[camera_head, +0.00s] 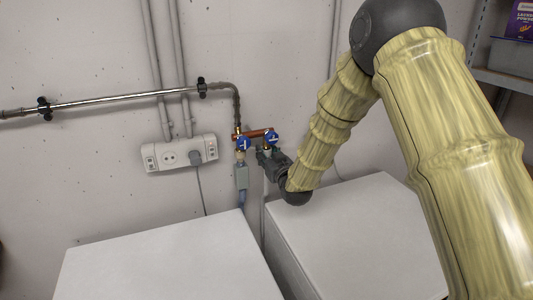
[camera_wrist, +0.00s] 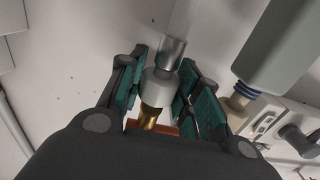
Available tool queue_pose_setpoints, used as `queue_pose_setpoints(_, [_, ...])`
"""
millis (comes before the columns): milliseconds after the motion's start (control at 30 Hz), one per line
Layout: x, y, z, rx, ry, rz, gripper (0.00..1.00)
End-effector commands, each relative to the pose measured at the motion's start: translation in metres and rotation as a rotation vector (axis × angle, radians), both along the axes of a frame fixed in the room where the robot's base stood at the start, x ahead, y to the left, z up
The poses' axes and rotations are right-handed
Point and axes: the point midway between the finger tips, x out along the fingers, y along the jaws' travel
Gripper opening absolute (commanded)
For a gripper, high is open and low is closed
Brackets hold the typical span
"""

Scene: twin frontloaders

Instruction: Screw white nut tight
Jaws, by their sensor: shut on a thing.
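The white nut (camera_wrist: 160,87) sits between the teal finger pads of my gripper (camera_wrist: 162,90) in the wrist view. A brass valve outlet (camera_wrist: 148,117) shows at one end of the nut, and a silver sleeve (camera_wrist: 173,52) with a pale hose at the other. The nut is in line with the outlet; I cannot tell how far it is threaded. My gripper is shut on the nut. In the head view my gripper (camera_head: 268,157) is at the right blue-handled valve (camera_head: 272,137), and the nut is hidden there.
A socket strip (camera_head: 180,153) with a plugged-in cable is on the wall. Two white machine tops (camera_head: 165,262) lie below, with a narrow gap between them.

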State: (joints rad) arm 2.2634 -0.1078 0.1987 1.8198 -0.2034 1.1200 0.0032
Motion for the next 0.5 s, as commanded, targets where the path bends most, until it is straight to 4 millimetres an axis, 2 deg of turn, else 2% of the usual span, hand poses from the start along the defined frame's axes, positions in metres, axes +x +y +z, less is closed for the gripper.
queue_pose_setpoints(300, [0.0018, -0.0005, 0.0020, 0.002, -0.004, 0.004, 0.12])
queue_pose_setpoints(500, [0.0025, -0.0012, 0.0022, 0.002, -0.006, 0.083, 0.12])
